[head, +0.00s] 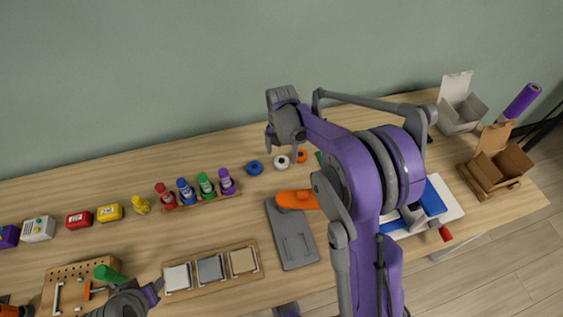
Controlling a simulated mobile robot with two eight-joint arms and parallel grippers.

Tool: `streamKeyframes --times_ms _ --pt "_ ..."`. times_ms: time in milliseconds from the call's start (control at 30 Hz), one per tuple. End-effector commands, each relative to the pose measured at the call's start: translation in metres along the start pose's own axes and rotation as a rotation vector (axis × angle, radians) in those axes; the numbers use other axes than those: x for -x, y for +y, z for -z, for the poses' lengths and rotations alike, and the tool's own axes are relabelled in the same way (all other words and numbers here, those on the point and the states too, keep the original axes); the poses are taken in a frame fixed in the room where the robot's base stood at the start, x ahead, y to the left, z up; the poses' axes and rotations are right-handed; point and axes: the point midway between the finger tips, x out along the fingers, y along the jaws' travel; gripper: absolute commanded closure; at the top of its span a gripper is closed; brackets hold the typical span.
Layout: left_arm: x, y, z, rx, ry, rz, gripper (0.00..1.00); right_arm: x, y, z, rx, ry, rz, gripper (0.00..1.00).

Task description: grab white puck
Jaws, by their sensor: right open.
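The white puck (282,163) is a small ring-like disc on the wooden table near the wall, between a blue puck (254,168) and an orange puck (301,156). My right gripper (284,141) reaches over from the right and is open, its grey fingers above and just behind the white puck in the picture. The puck shows in full and is not held.
A rack of coloured bottles (203,199) stands left of the pucks. A grey tray (291,238) and an orange tool (296,199) lie in front of them. A board with square tiles (211,285) is nearer. Open boxes (461,112) stand at the right. My right arm hides the table's middle right.

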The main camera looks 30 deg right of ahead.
Motion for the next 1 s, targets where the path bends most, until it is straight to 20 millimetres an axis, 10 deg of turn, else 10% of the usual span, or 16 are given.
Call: streamKeyframes --times_ms 500,1000 --pt "0.0 0.0 0.0 0.0 0.0 0.0 0.5 -0.033 0.0 0.002 -0.001 0.0 0.0 0.07" --pt "0.0 0.0 0.0 0.0 0.0 0.0 0.5 -0.033 0.0 0.002 -0.001 0.0 0.0 0.94"
